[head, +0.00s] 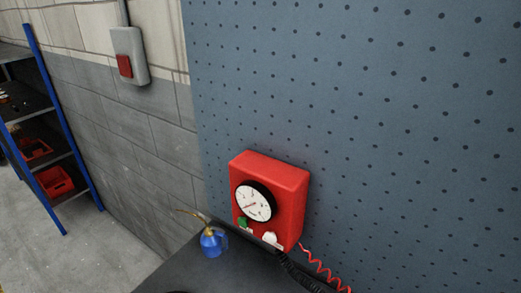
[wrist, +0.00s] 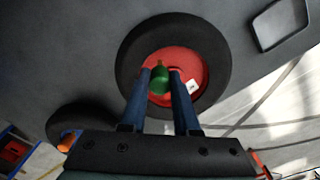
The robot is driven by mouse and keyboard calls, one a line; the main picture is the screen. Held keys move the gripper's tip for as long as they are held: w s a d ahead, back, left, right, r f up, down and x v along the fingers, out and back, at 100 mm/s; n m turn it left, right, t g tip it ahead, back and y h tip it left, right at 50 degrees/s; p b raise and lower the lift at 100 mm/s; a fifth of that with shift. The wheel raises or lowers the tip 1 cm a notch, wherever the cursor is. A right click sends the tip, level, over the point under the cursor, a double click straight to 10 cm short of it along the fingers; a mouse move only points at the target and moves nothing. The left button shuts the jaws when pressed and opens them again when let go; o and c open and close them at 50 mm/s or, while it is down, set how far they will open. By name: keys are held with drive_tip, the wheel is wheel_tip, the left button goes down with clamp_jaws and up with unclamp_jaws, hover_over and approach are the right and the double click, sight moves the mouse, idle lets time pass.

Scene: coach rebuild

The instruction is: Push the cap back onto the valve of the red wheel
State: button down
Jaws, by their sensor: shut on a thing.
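The red wheel (wrist: 187,62), a red hub with a black tyre (wrist: 215,45), lies in the upper middle of the wrist view. A small white label (wrist: 192,87) is on the hub. My gripper (wrist: 166,76) is over the hub, its two fingers shut on a small green piece, which appears to be the cap (wrist: 158,80). I cannot make out the valve; the fingers and the green piece cover part of the hub. I cannot tell whether the cap touches the wheel. The head view shows neither the wheel nor my gripper.
In the wrist view, another black tyre with an orange centre (wrist: 68,138) lies at lower left, and a grey tray (wrist: 281,24) at upper right. In the head view, a red gauge box (head: 284,187) and blue oil can (head: 213,242) are at a dark bench (head: 190,268) beside a pegboard (head: 350,100).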

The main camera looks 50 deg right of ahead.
drive_tip(key=shift+f+b, duration=0.95)
drive_tip(key=shift+f, duration=0.55)
drive_tip(key=c, duration=0.6)
unclamp_jaws()
drive_tip(key=shift+r, duration=0.1)
drive_tip(key=shift+w+d, duration=0.1)
drive_tip(key=shift+r, duration=0.1)
drive_tip(key=shift+r, duration=0.2)
wheel_tip(320, 180, up, 12)
drive_tip(key=shift+r+b, duration=0.15)
drive_tip(key=shift+b, duration=0.4)
